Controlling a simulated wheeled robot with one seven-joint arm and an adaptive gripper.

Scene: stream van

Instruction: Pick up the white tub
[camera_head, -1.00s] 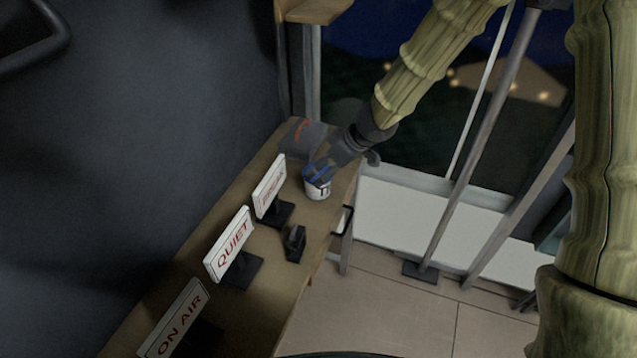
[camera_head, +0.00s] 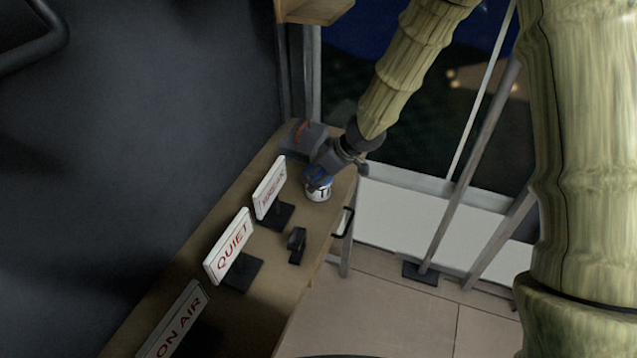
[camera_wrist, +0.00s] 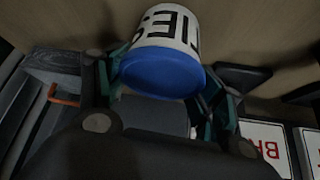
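The white tub (camera_head: 320,193) stands upright near the far end of the wooden desk, with dark lettering on its side. In the wrist view the tub (camera_wrist: 172,24) shows at the top, its blue lid (camera_wrist: 162,72) facing me. My gripper (camera_head: 318,178) is over the tub and hides part of its top. In the wrist view my gripper's fingers (camera_wrist: 165,85) are spread, one on each side of the lid. They look very near the tub's sides; I cannot tell whether they touch it.
Several signs stand along the desk (camera_head: 225,305): a small one (camera_head: 270,188) close left of the tub, QUIET (camera_head: 230,246) and ON AIR (camera_head: 178,325). A small black stand (camera_head: 297,246) is nearer me. A dark grey box (camera_head: 303,139) with an orange handle is behind the tub.

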